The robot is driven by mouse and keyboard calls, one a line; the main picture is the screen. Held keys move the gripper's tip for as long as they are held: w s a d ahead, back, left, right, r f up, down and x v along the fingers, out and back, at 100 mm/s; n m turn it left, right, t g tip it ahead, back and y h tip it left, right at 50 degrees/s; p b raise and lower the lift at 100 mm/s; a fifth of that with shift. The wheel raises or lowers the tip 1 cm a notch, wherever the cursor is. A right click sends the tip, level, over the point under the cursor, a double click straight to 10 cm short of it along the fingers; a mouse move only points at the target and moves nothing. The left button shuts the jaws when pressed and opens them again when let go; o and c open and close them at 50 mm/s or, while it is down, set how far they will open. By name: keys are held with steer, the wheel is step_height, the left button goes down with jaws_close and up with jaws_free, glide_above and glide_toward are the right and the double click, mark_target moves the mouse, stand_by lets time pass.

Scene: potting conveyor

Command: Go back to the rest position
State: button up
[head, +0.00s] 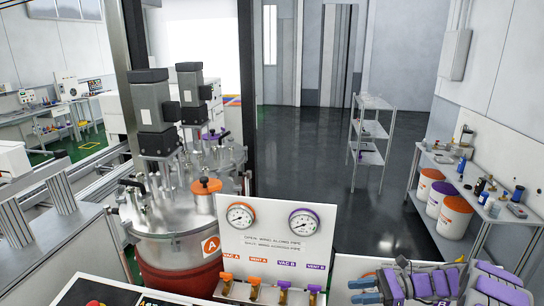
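My arm, purple and dark grey, shows folded low at the bottom right corner of the head view. Its end, my gripper (366,291), has light blue tips that point left, just right of the white valve panel (262,240). The lower part of the arm is cut off by the picture's edge. I see nothing held at the tips, but they are small and partly cropped, so I cannot tell whether they are open or shut.
A steel tank (170,222) with motors stands left of centre. The panel carries two gauges and several orange and purple valves. A shelf rack (370,140) and a bench (475,185) with bins stand right. Dark floor (300,150) is clear behind.

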steer(key=s+a+r+n+g+h+b, duration=0.25)
steer(key=s+a+n+h, duration=0.2)
steer(key=s+a, duration=0.4)
steer(key=s+a+r+n+g+h+b, duration=0.25)
steer(key=s+a+n+h, duration=0.2)
steer(key=s+a, duration=0.35)
steer(key=s+d+f+n+h+b, duration=0.1)
steer(key=s+f+n+h, duration=0.1)
steer(key=s, duration=0.5)
steer(key=s+d+f+n+t+h+b, duration=0.1)
steer(key=s+d+n+h+b, duration=0.1)
steer(key=s+n, duration=0.2)
steer(key=s+d+f+n+t+h+b, duration=0.1)
steer(key=s+f+n+h+b, duration=0.1)
steer(key=s, duration=0.8)
steer(key=shift+d+f+n+h, duration=0.2)
steer(key=shift+f+n+h, duration=0.15)
steer(key=shift+n+h, duration=0.2)
